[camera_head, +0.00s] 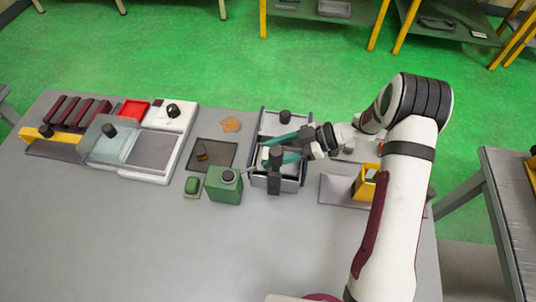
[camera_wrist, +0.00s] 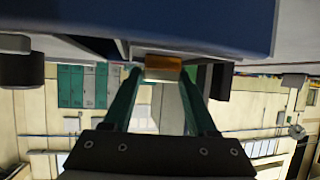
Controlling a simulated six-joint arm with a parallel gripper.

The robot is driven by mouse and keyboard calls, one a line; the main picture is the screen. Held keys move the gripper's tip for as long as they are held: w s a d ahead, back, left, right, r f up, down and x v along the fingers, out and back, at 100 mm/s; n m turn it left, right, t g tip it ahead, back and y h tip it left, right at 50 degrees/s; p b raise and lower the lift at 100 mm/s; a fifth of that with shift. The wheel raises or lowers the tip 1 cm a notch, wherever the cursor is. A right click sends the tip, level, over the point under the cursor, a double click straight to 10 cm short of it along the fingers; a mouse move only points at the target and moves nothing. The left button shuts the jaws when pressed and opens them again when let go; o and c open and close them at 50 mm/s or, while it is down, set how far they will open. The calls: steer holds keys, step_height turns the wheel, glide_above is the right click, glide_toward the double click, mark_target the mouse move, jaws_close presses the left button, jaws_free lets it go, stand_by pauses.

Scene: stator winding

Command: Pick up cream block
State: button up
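My gripper (camera_head: 268,152) has two teal fingers spread apart, reaching left over the silver tray (camera_head: 255,180) in the head view. A small pale block (camera_head: 265,154), likely the cream block, shows near the fingertips there.
A green box (camera_head: 224,186) with a dark knob stands left of the tray. A small green block (camera_head: 192,186) and a dark square mat (camera_head: 213,153) lie further left. A yellow holder (camera_head: 366,181) stands right. The table's front left is clear.

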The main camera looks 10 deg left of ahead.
jaws_close()
